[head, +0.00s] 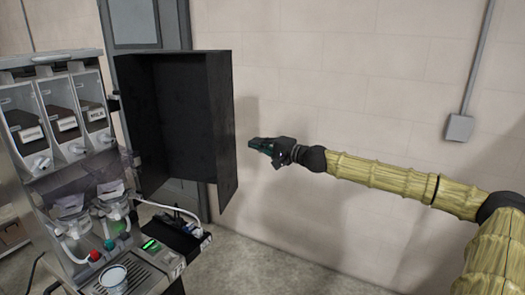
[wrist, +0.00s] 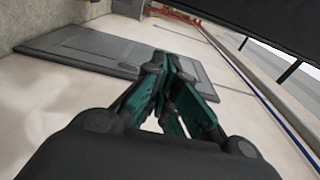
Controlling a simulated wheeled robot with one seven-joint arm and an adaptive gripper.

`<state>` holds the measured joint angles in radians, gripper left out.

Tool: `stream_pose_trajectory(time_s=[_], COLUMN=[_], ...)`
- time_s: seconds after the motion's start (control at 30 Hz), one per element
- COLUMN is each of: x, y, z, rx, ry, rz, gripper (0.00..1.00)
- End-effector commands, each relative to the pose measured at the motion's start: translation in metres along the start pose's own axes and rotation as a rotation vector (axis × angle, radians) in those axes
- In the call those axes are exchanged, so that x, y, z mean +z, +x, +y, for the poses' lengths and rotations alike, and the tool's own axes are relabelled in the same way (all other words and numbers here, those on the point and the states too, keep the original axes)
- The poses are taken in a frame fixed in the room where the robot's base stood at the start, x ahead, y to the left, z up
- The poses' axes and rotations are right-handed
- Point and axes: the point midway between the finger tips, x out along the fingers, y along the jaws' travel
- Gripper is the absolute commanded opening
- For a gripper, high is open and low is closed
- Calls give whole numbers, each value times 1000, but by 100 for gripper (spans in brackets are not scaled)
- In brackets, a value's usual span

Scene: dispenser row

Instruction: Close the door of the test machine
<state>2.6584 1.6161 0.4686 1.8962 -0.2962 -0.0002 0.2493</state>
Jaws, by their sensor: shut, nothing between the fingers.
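The test machine (head: 70,180) stands at the left in the head view, with its front open and its canisters and nozzles showing. Its black door (head: 180,120) is swung wide open to the right, its hollow inner side facing the camera. My gripper (head: 254,144) is to the right of the door's outer edge, apart from it in the picture, pointing left. It is shut and empty. In the wrist view the shut fingers (wrist: 165,75) show in the middle, and a dark surface, probably the door (wrist: 270,20), crosses the top right.
White cables (head: 175,210) and a small black unit lie below the door. A grey door (head: 135,25) is in the wall behind. The wall (head: 340,80) right of the machine door is clear, apart from a conduit box (head: 459,128).

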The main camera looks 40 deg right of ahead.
Motion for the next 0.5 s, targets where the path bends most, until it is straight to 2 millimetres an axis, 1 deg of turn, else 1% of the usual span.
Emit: stream_pose_trajectory(time_s=[0.07, 0.5], x=[-1, -5], y=[3, 20], z=[5, 7], rx=[1, 0], ry=[-1, 3], rz=[1, 0], gripper=[0, 0])
